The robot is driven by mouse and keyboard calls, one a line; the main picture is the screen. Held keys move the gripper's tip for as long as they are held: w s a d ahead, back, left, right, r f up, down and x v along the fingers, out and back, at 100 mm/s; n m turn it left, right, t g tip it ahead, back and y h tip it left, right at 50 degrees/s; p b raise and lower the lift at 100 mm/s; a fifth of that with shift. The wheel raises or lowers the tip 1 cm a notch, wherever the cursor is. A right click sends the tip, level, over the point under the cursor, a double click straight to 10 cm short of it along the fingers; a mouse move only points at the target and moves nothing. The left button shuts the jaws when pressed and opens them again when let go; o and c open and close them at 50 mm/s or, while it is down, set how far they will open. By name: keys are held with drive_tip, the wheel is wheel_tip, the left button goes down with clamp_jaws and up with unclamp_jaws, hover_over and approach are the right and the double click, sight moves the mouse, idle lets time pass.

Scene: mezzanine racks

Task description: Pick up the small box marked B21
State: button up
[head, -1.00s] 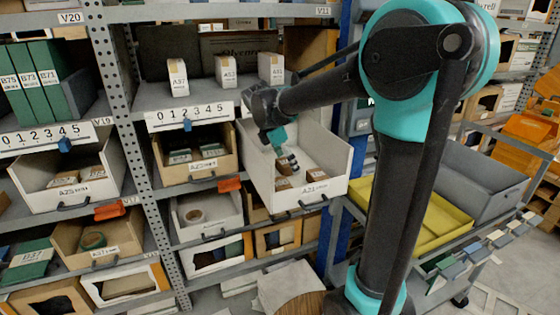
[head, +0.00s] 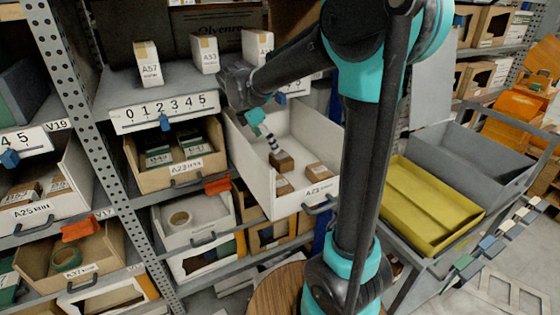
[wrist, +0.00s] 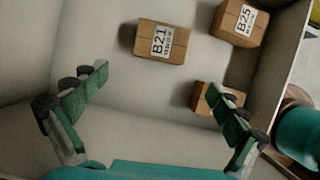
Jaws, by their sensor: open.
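The small brown box marked B21 (wrist: 162,42) lies in an open white drawer (wrist: 110,20), label facing up. In the head view the box at the gripper's tip (head: 282,160) appears to be B21. My gripper (wrist: 156,80) is open and empty, its fingers pointing down into the drawer (head: 258,178). In the wrist view B21 lies beyond the fingertips, between their lines and apart from both. In the head view the gripper (head: 273,146) is just above the boxes.
A box marked B25 (wrist: 238,22) lies right of B21. A third brown box (wrist: 207,98), label unseen, is close to the right finger. Drawer walls surround them. A shelf with white boxes (head: 148,64) is above left. A yellow tray (head: 432,205) stands right.

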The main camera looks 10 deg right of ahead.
sight(275, 158)
drive_tip(key=x, duration=0.9)
drive_tip(key=shift+w+d+f, duration=0.1)
drive_tip(key=shift+d+f, duration=0.05)
drive_tip(key=shift+f, duration=0.15)
drive_tip(key=shift+c, duration=0.3)
drive_tip(key=c, duration=1.2)
